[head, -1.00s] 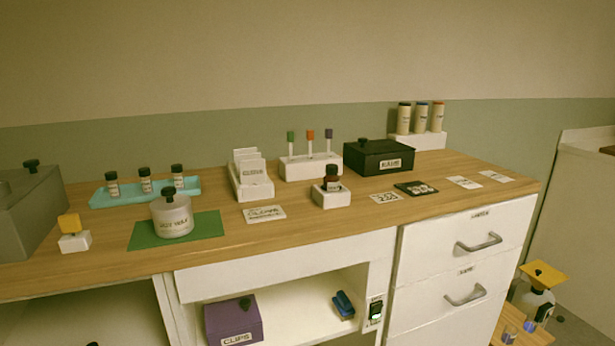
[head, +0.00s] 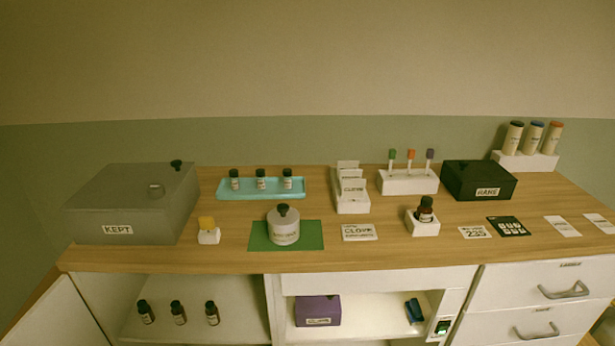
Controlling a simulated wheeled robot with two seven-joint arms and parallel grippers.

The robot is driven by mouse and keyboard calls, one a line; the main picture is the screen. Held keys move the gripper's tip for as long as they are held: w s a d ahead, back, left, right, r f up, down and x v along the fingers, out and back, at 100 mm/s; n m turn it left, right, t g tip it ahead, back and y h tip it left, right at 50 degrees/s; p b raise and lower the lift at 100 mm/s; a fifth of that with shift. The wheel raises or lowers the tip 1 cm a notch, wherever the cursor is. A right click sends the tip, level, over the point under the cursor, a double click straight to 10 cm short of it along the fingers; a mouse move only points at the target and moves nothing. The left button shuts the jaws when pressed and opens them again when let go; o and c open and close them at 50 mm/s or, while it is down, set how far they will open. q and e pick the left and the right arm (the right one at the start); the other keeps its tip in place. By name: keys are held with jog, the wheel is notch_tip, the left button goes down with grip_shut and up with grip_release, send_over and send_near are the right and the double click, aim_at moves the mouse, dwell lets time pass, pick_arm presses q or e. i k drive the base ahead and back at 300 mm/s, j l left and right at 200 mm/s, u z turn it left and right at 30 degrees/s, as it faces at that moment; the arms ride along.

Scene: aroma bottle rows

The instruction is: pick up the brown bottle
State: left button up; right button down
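A brown bottle (head: 425,209) with a dark cap stands upright in a small white holder (head: 423,226) on the wooden counter, right of centre. Several other small dark bottles show: a row (head: 261,180) on the turquoise tray (head: 232,193) at the back, and a row (head: 178,313) on the lower shelf at the left. Neither of my grippers shows in the head view.
A grey box (head: 135,203) marked KEPT fills the counter's left end. A lidded pot (head: 284,228) on a green mat (head: 312,240), a card rack (head: 352,204), a tube stand (head: 408,184) and a black box (head: 480,184) stand around. A purple box (head: 318,308) sits below.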

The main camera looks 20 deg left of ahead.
aim_at(178, 310)
jog(key=u, duration=1.3)
